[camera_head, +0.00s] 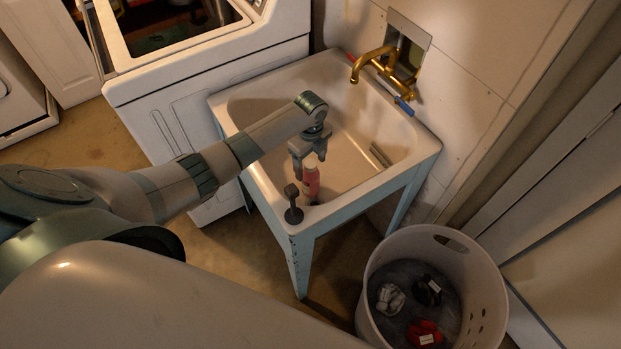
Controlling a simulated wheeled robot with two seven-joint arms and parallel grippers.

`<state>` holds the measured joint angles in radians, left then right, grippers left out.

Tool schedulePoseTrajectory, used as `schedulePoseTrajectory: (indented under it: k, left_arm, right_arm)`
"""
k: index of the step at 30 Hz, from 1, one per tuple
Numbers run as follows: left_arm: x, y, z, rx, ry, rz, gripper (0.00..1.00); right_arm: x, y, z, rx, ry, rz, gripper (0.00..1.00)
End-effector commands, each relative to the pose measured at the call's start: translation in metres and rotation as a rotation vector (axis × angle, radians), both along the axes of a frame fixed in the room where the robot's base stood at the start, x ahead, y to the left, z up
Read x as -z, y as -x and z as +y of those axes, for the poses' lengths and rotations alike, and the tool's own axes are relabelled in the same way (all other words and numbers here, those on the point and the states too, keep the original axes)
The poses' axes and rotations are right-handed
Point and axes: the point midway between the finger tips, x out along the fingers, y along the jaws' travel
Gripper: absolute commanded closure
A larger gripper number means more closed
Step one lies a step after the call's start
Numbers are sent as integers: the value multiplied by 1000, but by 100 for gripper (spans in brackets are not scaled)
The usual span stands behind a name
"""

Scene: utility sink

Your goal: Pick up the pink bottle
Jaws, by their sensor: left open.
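The pink bottle (311,182) stands in the utility sink (360,178), close to its front left corner. My left gripper (308,159) hangs over the bottle from above, with its fingers at the bottle's upper end. The gripper is open, and I cannot tell whether a finger touches the bottle. The bottle's top is partly hidden by the gripper. My right gripper is not in view.
A dark plunger-like object (293,205) stands on the sink's front corner beside the bottle. A brass faucet (375,65) is on the wall behind. A white laundry basket (375,262) holding clothes stands at lower right. A white washer (215,90) adjoins the sink.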

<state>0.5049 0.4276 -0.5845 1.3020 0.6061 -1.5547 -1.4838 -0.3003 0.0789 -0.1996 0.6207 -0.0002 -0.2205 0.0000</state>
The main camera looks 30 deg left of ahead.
Motion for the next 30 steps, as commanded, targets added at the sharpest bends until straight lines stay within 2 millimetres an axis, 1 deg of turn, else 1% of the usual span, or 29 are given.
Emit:
schedulePoseTrajectory:
  k: [9, 13, 17, 21, 24, 27, 30]
  left_arm:
    - [1, 0, 0, 0, 0, 1, 31]
    - [5, 1, 0, -1, 0, 2, 31]
    - [15, 2, -1, -2, 1, 4, 31]
    - [31, 3, -2, -3, 0, 3, 31]
    - [43, 2, -2, -2, 0, 3, 31]
    - [50, 2, -2, -2, 0, 2, 31]
    - [52, 2, -2, -1, 0, 1, 31]
  right_arm:
    - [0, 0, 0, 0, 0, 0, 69]
    - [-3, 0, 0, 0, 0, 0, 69]
    - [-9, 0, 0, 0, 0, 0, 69]
    - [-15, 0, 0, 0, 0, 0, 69]
    - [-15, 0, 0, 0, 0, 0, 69]
    - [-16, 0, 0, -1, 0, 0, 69]
    - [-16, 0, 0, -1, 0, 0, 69]
